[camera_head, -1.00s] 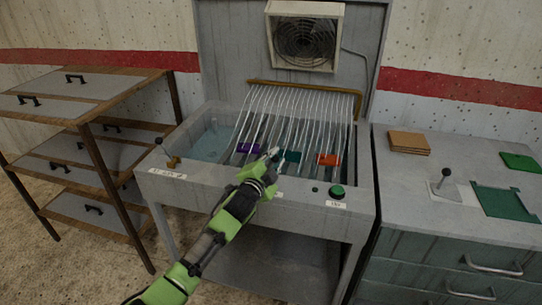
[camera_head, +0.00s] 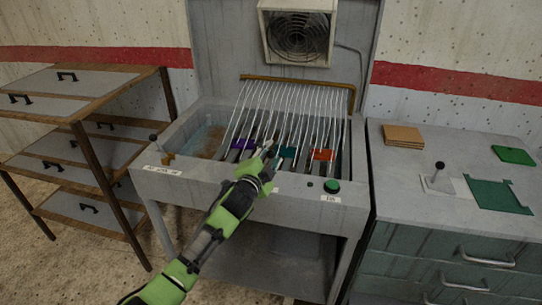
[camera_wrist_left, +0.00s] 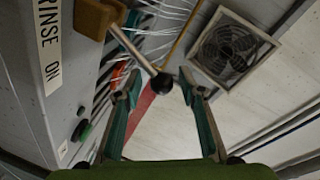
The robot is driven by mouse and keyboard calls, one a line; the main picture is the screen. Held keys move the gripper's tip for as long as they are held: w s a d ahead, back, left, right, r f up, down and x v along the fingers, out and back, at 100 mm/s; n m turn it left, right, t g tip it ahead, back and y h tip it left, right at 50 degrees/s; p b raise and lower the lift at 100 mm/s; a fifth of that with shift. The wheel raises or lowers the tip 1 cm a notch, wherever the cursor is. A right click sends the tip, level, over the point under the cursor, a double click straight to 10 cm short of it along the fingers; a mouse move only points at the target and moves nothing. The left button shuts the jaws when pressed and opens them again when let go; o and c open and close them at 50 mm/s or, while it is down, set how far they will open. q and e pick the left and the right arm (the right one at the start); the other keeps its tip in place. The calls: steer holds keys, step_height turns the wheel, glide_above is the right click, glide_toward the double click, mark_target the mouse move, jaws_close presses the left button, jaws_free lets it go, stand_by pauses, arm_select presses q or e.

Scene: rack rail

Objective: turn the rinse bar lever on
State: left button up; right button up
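The rinse bar lever shows in the left wrist view: a brass-coloured block with a metal rod and a dark round knob (camera_wrist_left: 161,83). A "RINSE ON" label (camera_wrist_left: 50,42) is on the panel beside it. My left gripper (camera_wrist_left: 157,92) is open, with the knob between its two fingers; I cannot tell whether they touch it. In the head view my left gripper (camera_head: 266,160) is at the front rim of the sink unit (camera_head: 240,200) and hides most of this lever and its label. My right gripper is not in view.
Another black-knobbed lever (camera_head: 154,138) stands at the sink's left front corner. A green button (camera_head: 332,186) is on the panel to the right. Thin rods slope over the basin with coloured pieces below. A drawer counter (camera_head: 440,215) stands right, a shelf rack (camera_head: 85,140) left.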

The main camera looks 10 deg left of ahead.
arm_select(q)
steer(key=s+a+r, duration=0.1)
steer(key=s, duration=1)
steer(key=shift+s+a+r, duration=0.25)
steer(key=shift+s+a, duration=0.1)
steer(key=shift+s, duration=0.05)
steer(key=shift+f, duration=0.1)
